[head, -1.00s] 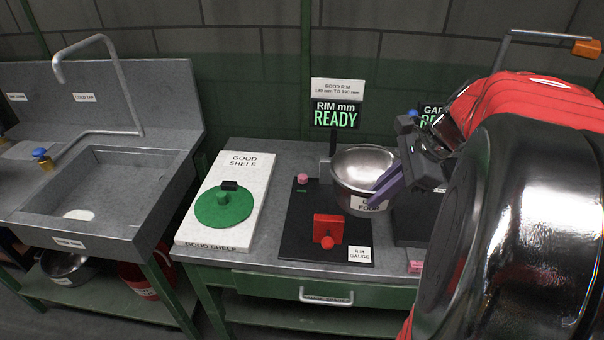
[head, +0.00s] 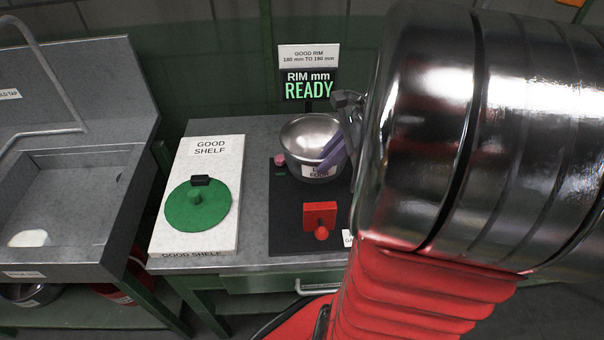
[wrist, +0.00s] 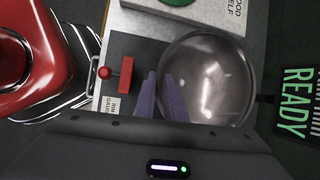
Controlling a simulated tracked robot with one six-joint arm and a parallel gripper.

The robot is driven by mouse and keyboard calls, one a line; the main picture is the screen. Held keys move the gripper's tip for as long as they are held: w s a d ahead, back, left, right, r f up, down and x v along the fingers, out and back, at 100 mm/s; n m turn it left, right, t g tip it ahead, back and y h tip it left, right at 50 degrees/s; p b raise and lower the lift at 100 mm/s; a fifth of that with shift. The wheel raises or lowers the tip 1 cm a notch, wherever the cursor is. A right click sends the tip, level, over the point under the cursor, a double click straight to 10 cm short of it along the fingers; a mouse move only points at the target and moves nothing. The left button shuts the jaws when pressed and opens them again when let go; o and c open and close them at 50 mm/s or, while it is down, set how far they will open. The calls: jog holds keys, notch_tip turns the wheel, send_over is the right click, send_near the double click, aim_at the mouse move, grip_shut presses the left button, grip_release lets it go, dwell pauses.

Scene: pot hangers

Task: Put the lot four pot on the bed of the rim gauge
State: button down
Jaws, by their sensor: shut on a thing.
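The lot four pot (head: 311,135) is a shiny steel bowl-like pot with a white label, partly readable as "FOUR". It also shows from above in the wrist view (wrist: 210,75). My gripper (head: 333,150), with purple fingers, is shut on the pot's near right wall; the fingers also show at the rim in the wrist view (wrist: 163,98). The pot is upright over the back part of the rim gauge's black bed (head: 285,225). I cannot tell whether its base touches the bed. My arm hides the gauge's right side.
A red block with a knob (head: 320,217) stands at the bed's front, and a small pink knob (head: 280,160) at its back left. The white good shelf (head: 225,165) with a green disc (head: 197,206) is left. The display (head: 309,86) reads READY. A sink (head: 65,190) is far left.

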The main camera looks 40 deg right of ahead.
aim_at(326, 178)
jog(key=shift+f, duration=3.25)
jog(key=shift+s+f, duration=0.1)
jog(key=shift+f, duration=1.65)
jog(key=c, duration=2.2)
grip_release()
jog(key=shift+f, duration=0.1)
jog(key=o, duration=0.4)
